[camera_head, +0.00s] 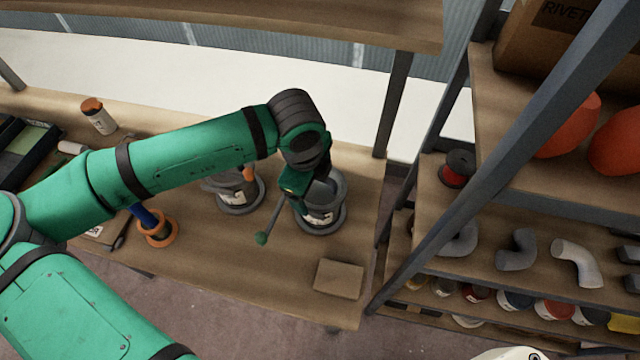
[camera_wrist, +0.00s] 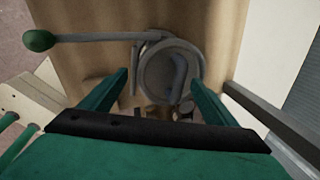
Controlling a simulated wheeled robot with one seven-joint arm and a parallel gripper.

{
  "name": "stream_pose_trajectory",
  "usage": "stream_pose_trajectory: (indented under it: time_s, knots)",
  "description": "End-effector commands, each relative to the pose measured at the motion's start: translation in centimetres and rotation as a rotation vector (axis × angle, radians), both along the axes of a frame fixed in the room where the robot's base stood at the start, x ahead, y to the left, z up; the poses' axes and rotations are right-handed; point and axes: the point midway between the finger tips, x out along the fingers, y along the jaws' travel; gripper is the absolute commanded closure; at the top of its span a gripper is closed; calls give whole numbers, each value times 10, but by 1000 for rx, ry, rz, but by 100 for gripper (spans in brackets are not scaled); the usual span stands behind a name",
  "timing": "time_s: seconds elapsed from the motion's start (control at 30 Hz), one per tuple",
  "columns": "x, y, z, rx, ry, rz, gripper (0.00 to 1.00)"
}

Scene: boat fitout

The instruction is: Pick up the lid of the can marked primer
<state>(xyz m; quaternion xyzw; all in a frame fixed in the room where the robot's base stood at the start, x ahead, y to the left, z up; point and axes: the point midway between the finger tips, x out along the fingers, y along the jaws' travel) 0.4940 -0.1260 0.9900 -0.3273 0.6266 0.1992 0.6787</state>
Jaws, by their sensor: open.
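The label lettering is too small to read, so I cannot tell which is marked primer. My gripper (camera_head: 312,188) is over the right can and partly hides its top. In the wrist view, my gripper (camera_wrist: 160,80) is open and empty. Its two green fingers point toward a round grey can top (camera_wrist: 166,72) with a raised blue-grey bar across it. I cannot tell if the fingers touch it.
A grey lever with a green knob (camera_head: 262,238) sticks out beside the right can. A small tan block (camera_head: 339,278) lies at the bench's front right. A shelf post (camera_head: 395,105) rises behind.

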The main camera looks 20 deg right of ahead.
Motion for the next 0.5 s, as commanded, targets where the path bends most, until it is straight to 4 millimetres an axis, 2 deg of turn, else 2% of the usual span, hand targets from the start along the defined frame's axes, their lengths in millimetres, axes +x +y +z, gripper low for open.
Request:
stream_pose_trajectory:
  time_s: [0.1, 0.2, 0.43, 0.47, 0.5]
  knots:
    - [2, -3, -14, 0, 1, 0, 18]
    - [2, -4, -20, -1, 1, 0, 18]
    - [3, -4, -22, -1, 0, 0, 18]
    - [3, -4, -22, -1, 0, 0, 21]
    - [3, -4, -22, -1, 0, 0, 30]
